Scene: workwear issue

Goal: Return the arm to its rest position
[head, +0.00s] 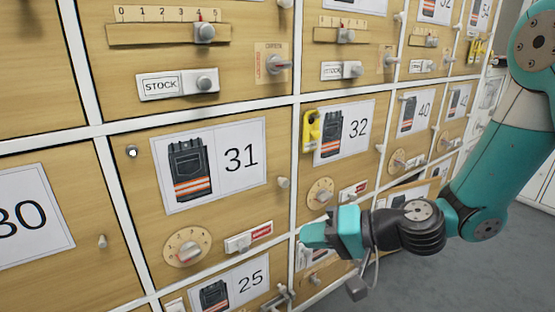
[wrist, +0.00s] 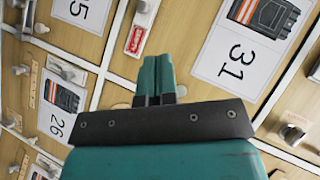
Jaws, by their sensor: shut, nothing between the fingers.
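My gripper (head: 304,236) is at the lower middle of the head view, in front of the wooden locker doors, near the lower right corner of door 31 (head: 136,165). Its teal fingers are together and hold nothing. In the wrist view the closed fingers (wrist: 157,76) point toward the doors, with the number card 31 (wrist: 240,40) to their right. My teal arm comes in from the right side of the head view. I cannot tell how far the fingertips are from the door surface.
Door 31 has a round dial (head: 187,247) and a red-labelled slider (head: 248,237). A yellow tag (head: 311,131) hangs on door 32. Knobs and sliders stick out from several doors. Grey floor (head: 430,272) lies open at the lower right.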

